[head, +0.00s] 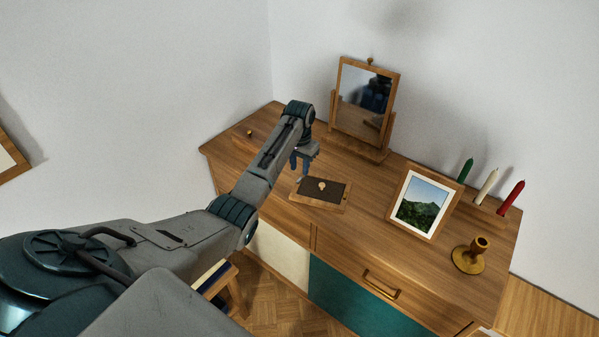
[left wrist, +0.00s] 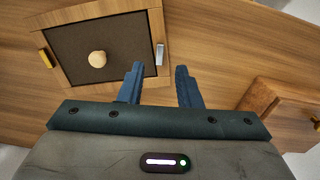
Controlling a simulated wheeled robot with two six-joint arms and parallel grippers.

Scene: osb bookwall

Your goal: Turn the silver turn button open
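The silver turn button (left wrist: 160,54) is a small upright metal bar in the left wrist view. It sits on the right side of a wooden frame, at the edge of a dark panel (left wrist: 120,60) with a round pale knob (left wrist: 97,59). A brass turn button (left wrist: 45,58) sits on the frame's left side. In the head view the framed panel (head: 307,188) lies on the dresser; the silver button is too small to make out there. My left gripper (left wrist: 160,72) is open and empty, its left fingertip just below and left of the silver button. My right gripper is not in view.
The wooden dresser top (head: 365,195) carries a tilting mirror (head: 365,100) behind the panel. A picture frame (head: 423,203), a brass candlestick (head: 469,256) and several coloured candles (head: 486,186) stand to the right. A small brass knob (head: 249,133) is at the far left.

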